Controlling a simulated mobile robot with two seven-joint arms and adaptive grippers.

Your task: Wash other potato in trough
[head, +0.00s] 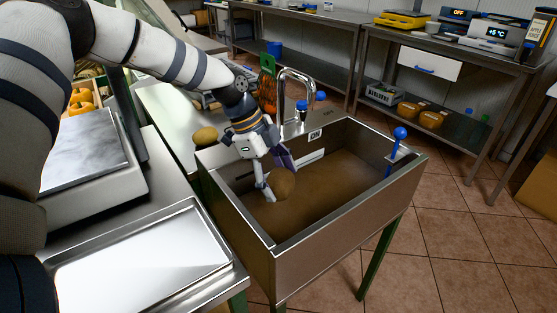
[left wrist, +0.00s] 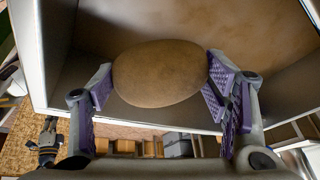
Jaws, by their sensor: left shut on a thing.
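A brown potato (head: 282,183) is between the fingers of my left gripper (head: 270,182), inside the upper part of the metal trough (head: 330,230). In the left wrist view the potato (left wrist: 160,76) sits between the purple-padded fingers, and my left gripper (left wrist: 160,92) is shut on it. The trough holds brownish water (head: 330,185), and the potato appears above or near its surface; I cannot tell if it touches. A second potato (head: 205,135) lies on the metal counter at the trough's left back corner. My right gripper is not in view.
A tap (head: 290,85) arches over the trough's back edge. A blue-knobbed lever (head: 400,133) stands at the right rim. An empty metal tray (head: 140,260) lies on the counter at front left. Tiled floor is open at right.

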